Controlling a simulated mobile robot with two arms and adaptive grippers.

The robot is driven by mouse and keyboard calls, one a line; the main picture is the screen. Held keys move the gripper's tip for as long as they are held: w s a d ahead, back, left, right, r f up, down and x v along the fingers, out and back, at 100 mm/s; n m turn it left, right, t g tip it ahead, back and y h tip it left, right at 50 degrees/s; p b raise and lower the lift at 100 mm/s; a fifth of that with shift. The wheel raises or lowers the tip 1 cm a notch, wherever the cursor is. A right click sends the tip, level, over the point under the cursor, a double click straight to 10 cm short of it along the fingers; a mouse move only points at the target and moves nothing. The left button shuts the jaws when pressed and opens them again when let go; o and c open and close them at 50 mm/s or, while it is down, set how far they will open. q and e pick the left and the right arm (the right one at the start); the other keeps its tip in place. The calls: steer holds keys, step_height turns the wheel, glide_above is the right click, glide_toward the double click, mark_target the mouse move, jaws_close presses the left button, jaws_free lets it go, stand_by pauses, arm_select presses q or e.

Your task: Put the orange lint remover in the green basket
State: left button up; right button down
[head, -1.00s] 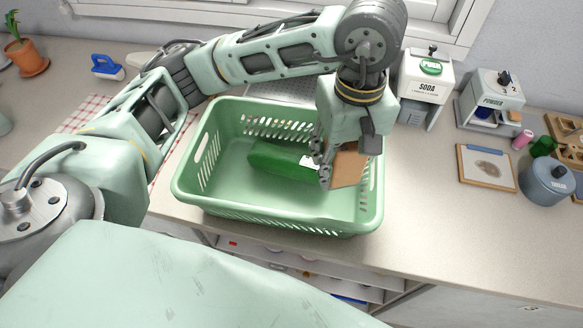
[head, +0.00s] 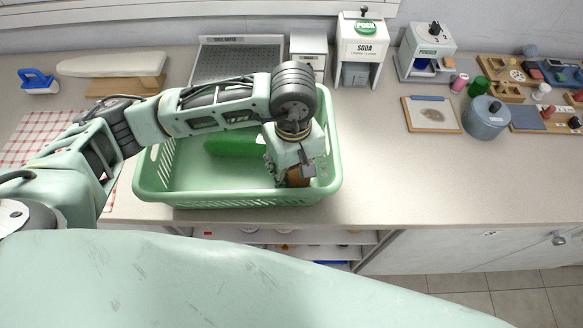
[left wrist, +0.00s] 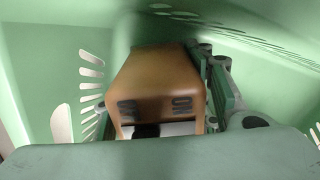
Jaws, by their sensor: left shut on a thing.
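The green basket (head: 160,187) stands on the counter in the head view. My left gripper (head: 287,178) reaches down inside its right part. It is shut on the orange lint remover (head: 298,177), of which only a small part shows below the gripper. Whether the lint remover touches the basket floor cannot be told. My right gripper is not in view.
A green bottle-like object (head: 232,146) lies in the basket left of my gripper. A soda dispenser (head: 360,50), a powder dispenser (head: 428,50), a clipboard (head: 432,114) and a grey-blue pot (head: 486,118) stand to the right. The counter right of the basket (head: 400,185) is clear.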

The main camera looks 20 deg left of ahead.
arm_select(q)
steer(key=shift+f, duration=0.5)
steer(key=shift+f+b, duration=0.2)
steer(key=shift+b, duration=0.1)
steer(key=o, duration=1.5)
steer(key=shift+r, duration=0.1)
